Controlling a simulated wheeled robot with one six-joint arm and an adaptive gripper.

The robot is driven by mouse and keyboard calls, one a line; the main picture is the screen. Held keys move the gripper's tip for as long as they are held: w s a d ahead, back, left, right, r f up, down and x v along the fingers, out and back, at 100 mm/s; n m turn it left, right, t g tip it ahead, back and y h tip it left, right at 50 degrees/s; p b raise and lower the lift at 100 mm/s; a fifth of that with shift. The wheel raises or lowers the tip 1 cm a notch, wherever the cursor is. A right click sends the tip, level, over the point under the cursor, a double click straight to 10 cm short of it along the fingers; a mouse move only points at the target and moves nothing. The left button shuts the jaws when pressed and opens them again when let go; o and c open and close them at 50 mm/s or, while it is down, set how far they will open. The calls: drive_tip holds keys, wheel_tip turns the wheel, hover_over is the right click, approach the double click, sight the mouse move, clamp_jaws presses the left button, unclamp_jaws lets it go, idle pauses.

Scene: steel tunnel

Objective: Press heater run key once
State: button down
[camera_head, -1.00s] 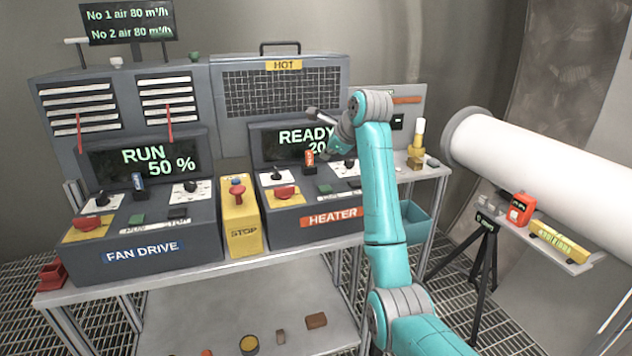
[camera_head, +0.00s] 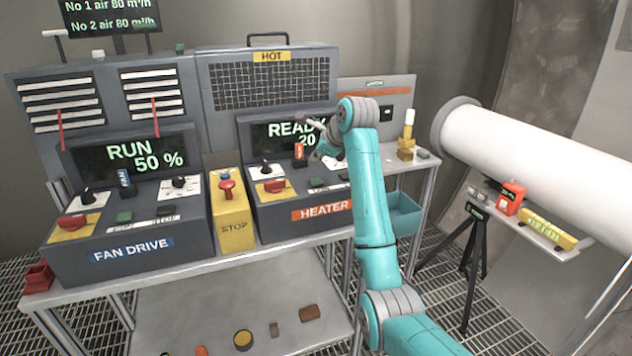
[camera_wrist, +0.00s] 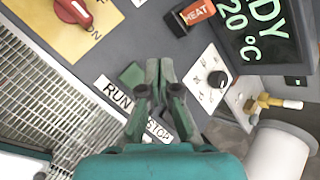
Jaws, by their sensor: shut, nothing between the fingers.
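The heater box (camera_head: 295,222) has a display (camera_head: 285,138) reading READY and 20, also seen in the wrist view (camera_wrist: 252,30) with °C. Its green run key (camera_wrist: 132,75) lies beside the RUN label (camera_wrist: 113,93); in the head view the key (camera_head: 317,183) shows small, left of my arm. My gripper (camera_wrist: 158,68) is shut and empty, its fingertips just right of the green key in the wrist view. I cannot tell whether they touch the panel. The spot under the fingers, by the STOP label (camera_wrist: 160,131), is partly hidden. In the head view my arm hides the fingertips.
A red switch (camera_wrist: 73,10), an orange HEAT tag (camera_wrist: 197,12) and a black knob (camera_wrist: 216,79) surround the key. The yellow STOP box (camera_head: 232,222) stands between the heater and the fan drive (camera_head: 130,250), whose display reads RUN 50 %. A brass fitting (camera_head: 406,148) stands right.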

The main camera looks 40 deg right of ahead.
sight(317, 181)
drive_tip(key=shift+f, duration=2.15)
drive_tip(key=shift+f, duration=0.1)
drive_tip(key=shift+f, duration=0.35)
drive_tip(key=shift+f, duration=0.45)
idle(0.7)
drive_tip(key=shift+r, duration=0.9)
drive_tip(key=shift+r, duration=2.5)
